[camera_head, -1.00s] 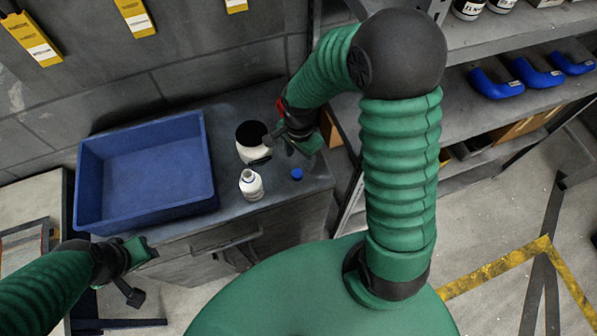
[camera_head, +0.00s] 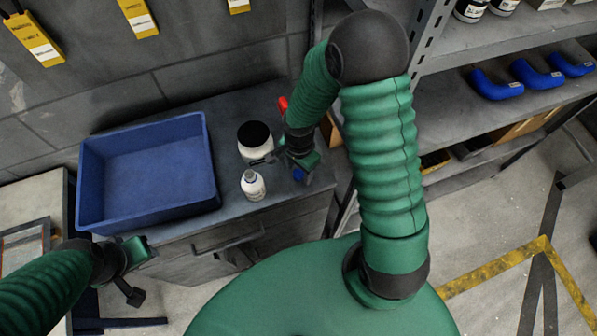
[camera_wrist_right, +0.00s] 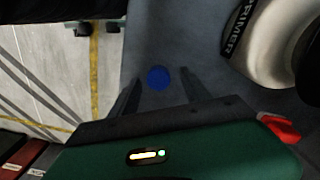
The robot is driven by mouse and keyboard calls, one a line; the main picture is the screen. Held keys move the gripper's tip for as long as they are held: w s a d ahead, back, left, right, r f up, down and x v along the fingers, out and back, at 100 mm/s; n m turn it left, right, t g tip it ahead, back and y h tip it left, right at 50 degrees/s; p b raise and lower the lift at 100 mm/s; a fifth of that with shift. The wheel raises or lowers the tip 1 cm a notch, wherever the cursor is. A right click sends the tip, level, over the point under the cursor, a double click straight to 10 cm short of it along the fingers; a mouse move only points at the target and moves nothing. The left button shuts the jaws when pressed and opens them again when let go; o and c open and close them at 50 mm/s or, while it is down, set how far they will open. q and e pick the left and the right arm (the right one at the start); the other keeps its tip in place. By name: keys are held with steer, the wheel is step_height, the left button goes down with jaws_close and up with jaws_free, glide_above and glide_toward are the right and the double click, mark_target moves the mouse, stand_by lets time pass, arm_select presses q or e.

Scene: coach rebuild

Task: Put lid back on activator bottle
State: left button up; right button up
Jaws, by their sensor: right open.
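The activator bottle (camera_head: 253,186) is small and white and stands upright without its lid on the grey cabinet top. The blue lid (camera_head: 298,175) lies on the cabinet top to its right, partly hidden by my right gripper. In the right wrist view the lid (camera_wrist_right: 159,78) shows ahead between the two fingers. My right gripper (camera_head: 282,161) is open and above the lid, with nothing held; its fingers also show in the right wrist view (camera_wrist_right: 160,92). My left gripper (camera_head: 136,273) is empty, in front of the cabinet at lower left, with its jaws apart.
A white jar with a black lid (camera_head: 254,141) stands behind the bottle, close to my right gripper; its PRIMER label shows in the right wrist view (camera_wrist_right: 262,40). A blue tray (camera_head: 150,205) fills the cabinet's left part. A metal shelf (camera_head: 470,113) stands at right.

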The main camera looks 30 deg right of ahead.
steer(key=shift+a, duration=0.15)
steer(key=shift+c, duration=0.5)
steer(key=shift+s+r, duration=0.1)
steer(key=shift+c, duration=1.3)
jaws_close()
